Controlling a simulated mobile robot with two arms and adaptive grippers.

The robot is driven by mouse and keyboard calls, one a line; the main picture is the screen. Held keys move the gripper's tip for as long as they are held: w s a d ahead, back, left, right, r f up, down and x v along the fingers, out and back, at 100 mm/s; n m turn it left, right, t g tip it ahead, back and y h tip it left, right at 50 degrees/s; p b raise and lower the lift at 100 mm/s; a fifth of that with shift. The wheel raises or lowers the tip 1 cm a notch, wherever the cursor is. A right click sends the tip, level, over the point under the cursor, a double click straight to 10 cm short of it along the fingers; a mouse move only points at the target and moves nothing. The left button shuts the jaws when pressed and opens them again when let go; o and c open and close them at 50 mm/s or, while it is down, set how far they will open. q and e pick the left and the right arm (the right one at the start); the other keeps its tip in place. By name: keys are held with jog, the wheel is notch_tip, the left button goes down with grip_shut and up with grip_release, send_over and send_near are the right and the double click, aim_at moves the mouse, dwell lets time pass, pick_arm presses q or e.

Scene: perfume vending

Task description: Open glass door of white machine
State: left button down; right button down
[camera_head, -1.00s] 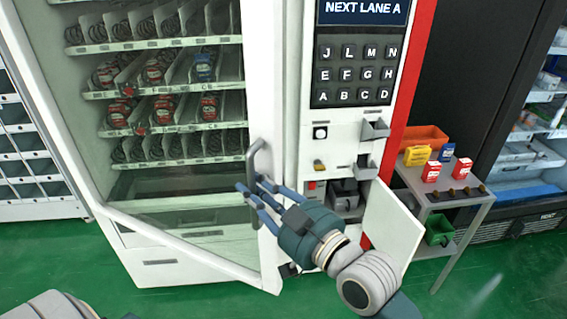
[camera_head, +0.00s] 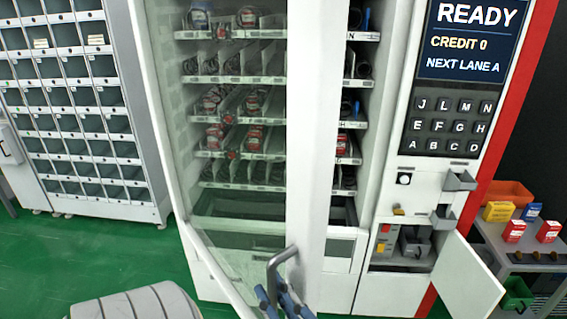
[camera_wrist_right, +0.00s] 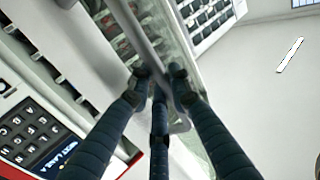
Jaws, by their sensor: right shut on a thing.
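The white machine (camera_head: 387,292) stands ahead with a keypad and a screen reading READY. Its glass door (camera_head: 307,140) is swung partly open toward me. The dark handle (camera_head: 276,270) is on the door's lower front. My right gripper (camera_head: 283,297) is at the handle near the bottom of the head view, with its blue fingers partly cut off. In the right wrist view, the fingers (camera_wrist_right: 160,75) close around the handle bar. My left gripper is not in view.
A small white flap (camera_head: 467,280) stands open at the machine's lower right. A side table (camera_head: 490,237) with small boxes is beyond it. A white locker cabinet (camera_head: 120,205) stands at left. Green floor lies open between cabinet and machine.

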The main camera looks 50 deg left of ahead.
jog(key=shift+w, duration=0.1)
jog(key=c, duration=1.6)
grip_release()
jog(key=shift+d, duration=0.1)
jog(key=d, duration=0.4)
jog(key=s+d, duration=0.1)
jog(key=d, duration=0.3)
jog(key=s+d, duration=0.1)
jog(key=d, duration=0.3)
jog(key=shift+w, duration=0.1)
